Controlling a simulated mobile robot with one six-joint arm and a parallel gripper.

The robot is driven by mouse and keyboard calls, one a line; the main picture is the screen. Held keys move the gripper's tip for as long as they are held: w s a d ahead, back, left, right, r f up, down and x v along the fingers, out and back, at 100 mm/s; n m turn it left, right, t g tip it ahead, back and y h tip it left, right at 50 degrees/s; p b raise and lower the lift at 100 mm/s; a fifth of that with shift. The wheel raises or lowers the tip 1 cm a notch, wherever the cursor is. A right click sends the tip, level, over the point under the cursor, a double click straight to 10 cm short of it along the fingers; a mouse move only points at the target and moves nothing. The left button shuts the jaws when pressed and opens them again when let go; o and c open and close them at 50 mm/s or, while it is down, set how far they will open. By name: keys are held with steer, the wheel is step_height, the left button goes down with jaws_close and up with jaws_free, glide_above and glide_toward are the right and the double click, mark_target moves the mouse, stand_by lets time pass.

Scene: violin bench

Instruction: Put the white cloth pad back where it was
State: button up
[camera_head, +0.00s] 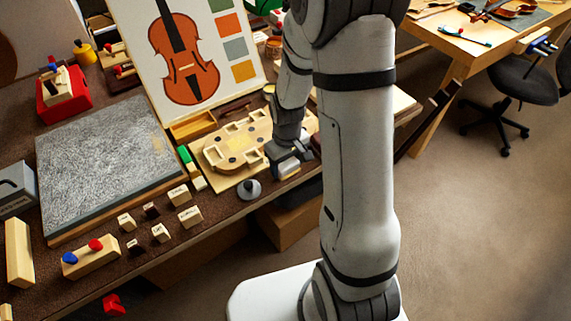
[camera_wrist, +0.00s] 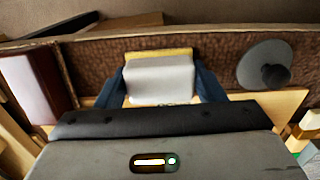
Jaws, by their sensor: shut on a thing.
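In the wrist view, the white cloth pad (camera_wrist: 160,82) sits between the two dark blue fingers of my gripper (camera_wrist: 162,74). It is a white block with a yellow strip along its far edge. My gripper is shut on it. In the head view, my gripper (camera_head: 287,155) is low over the front edge of the bench, at the right end of the pale wooden violin form (camera_head: 215,160). The pad is mostly hidden there by my gripper and arm. I cannot tell whether the pad touches the bench.
A round grey knobbed disc (camera_head: 250,189) stands close left of my gripper; it also shows in the wrist view (camera_wrist: 262,62). Several small labelled blocks (camera_head: 189,215) stand further left, before a large grey slab (camera_head: 100,165). A violin chart (camera_head: 190,55) stands behind. The bench's front edge is close.

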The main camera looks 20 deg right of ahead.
mark_target(287, 163)
steer(key=shift+f, duration=0.25)
steer(key=o, duration=1.3)
steer(key=shift+r, duration=0.2)
step_height(287, 163, up, 12)
steer(key=p, duration=0.1)
steer(key=s+r+m+t, duration=0.2)
steer(key=s+r+m, duration=0.1)
steer(key=s+r, duration=0.7)
steer(key=s, duration=0.3)
steer(key=shift+s+m, duration=0.4)
